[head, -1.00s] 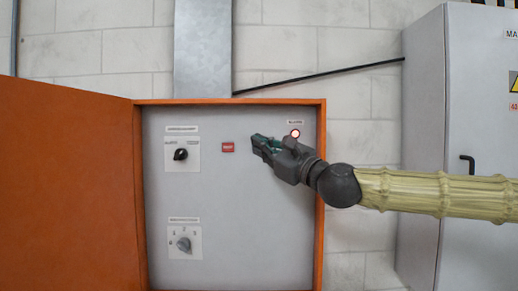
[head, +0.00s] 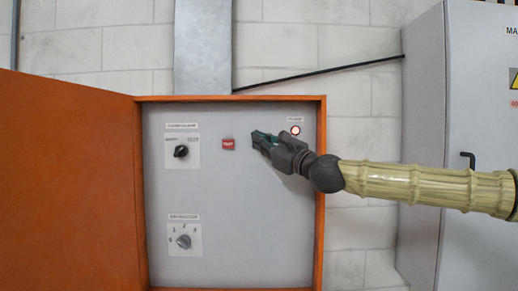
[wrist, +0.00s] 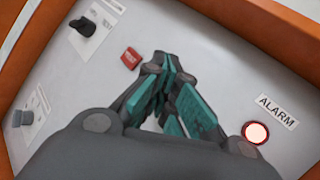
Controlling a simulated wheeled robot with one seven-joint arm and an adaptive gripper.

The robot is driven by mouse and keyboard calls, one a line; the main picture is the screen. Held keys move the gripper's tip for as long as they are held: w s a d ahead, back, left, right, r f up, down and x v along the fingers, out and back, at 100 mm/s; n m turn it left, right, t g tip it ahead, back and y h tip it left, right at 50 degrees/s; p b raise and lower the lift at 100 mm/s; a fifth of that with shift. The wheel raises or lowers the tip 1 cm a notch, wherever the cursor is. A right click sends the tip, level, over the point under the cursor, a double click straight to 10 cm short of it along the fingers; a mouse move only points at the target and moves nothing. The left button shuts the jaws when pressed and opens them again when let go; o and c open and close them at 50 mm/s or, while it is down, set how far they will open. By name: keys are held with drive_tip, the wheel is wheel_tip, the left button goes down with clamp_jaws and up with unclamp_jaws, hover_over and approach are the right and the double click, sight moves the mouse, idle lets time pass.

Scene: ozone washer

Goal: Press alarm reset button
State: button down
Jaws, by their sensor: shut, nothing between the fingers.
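A small red rectangular button (head: 228,144) with white lettering, too small to read, is on the grey panel (head: 225,220) inside an open orange cabinet. It also shows in the wrist view (wrist: 131,58), just left of my fingertips. A round lit lamp or button (head: 295,130) with a red ring sits under a label that reads ALARM in the wrist view (wrist: 257,133). My gripper (head: 258,140) is shut and empty, in front of the panel between the two. In the wrist view its fingertips (wrist: 160,62) are close beside the red button. I cannot tell whether they touch the panel.
A black rotary switch (head: 181,151) and a grey rotary selector (head: 184,241) are on the left of the panel. The orange door (head: 65,180) stands open to the left. A grey cabinet (head: 420,130) with a black handle stands to the right.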

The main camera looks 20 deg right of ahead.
drive_tip(key=shift+w+d, duration=0.2)
drive_tip(key=shift+w, duration=0.3)
idle(0.8)
drive_tip(key=shift+w+d+b, duration=0.15)
drive_tip(key=shift+w+b, duration=0.6)
drive_tip(key=shift+b, duration=0.3)
idle(0.9)
drive_tip(key=shift+s, duration=0.1)
idle(0.3)
drive_tip(key=shift+s+a, duration=0.2)
drive_tip(key=shift+s, duration=0.5)
drive_tip(key=s, duration=0.1)
drive_tip(key=s+a, duration=0.1)
drive_tip(key=s, duration=0.2)
drive_tip(key=shift+s+a+b, duration=0.25)
drive_tip(key=shift+s+b, duration=0.1)
drive_tip(key=shift+s, duration=0.05)
idle(0.7)
